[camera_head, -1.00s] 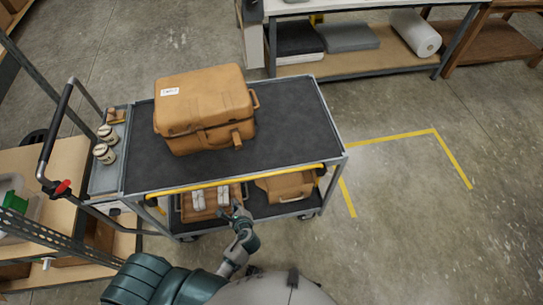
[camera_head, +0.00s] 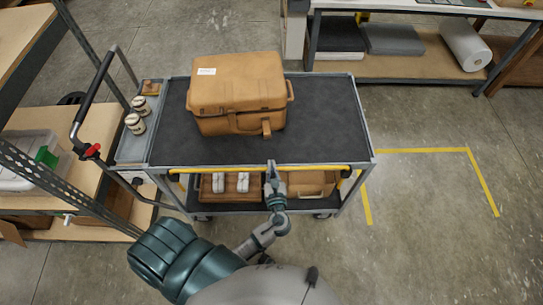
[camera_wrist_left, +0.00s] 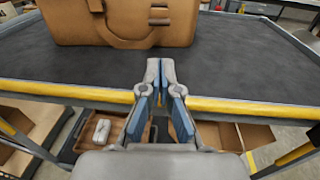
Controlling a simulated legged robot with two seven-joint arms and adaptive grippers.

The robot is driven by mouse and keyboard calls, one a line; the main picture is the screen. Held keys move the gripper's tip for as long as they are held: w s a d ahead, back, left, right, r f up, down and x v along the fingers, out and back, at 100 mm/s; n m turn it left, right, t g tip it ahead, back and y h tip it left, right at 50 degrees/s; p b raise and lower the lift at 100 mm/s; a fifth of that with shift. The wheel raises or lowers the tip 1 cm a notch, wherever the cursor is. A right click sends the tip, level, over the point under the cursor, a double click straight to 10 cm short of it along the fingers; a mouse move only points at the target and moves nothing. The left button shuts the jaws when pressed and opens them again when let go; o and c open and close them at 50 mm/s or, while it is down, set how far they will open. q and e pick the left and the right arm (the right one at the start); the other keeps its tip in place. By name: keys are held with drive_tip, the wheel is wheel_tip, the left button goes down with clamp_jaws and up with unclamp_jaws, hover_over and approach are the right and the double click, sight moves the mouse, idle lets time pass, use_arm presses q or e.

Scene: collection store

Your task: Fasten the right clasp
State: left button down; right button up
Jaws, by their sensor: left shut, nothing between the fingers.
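A closed orange-brown case (camera_head: 238,88) with a white label stands on the trolley's dark top; it also shows in the wrist view (camera_wrist_left: 70,25). The right clasp (camera_head: 266,128) is a small tab low on the case's front, right of the handle; it appears to hang down. In the wrist view a clasp (camera_wrist_left: 158,14) shows at the top, beyond my fingertips. My left gripper (camera_head: 271,168) is shut and empty at the trolley's front edge, below the right clasp and apart from the case. Its fingertips (camera_wrist_left: 160,68) point toward the case. My right gripper is not in view.
A yellow rail (camera_head: 215,170) runs along the trolley's front edge (camera_head: 340,160). The lower shelf holds boxes and white items (camera_head: 231,182). The top is clear right of the case (camera_head: 325,115).

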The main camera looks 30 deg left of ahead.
use_arm(q)
approach(266, 129)
drive_tip(key=w+f, duration=0.1)
drive_tip(key=w+a+f, duration=0.1)
drive_tip(key=f, duration=0.1)
drive_tip(key=shift+w, duration=0.3)
drive_tip(key=shift+w+a, duration=0.2)
drive_tip(key=shift+w, duration=0.1)
drive_tip(key=shift+a, duration=0.35)
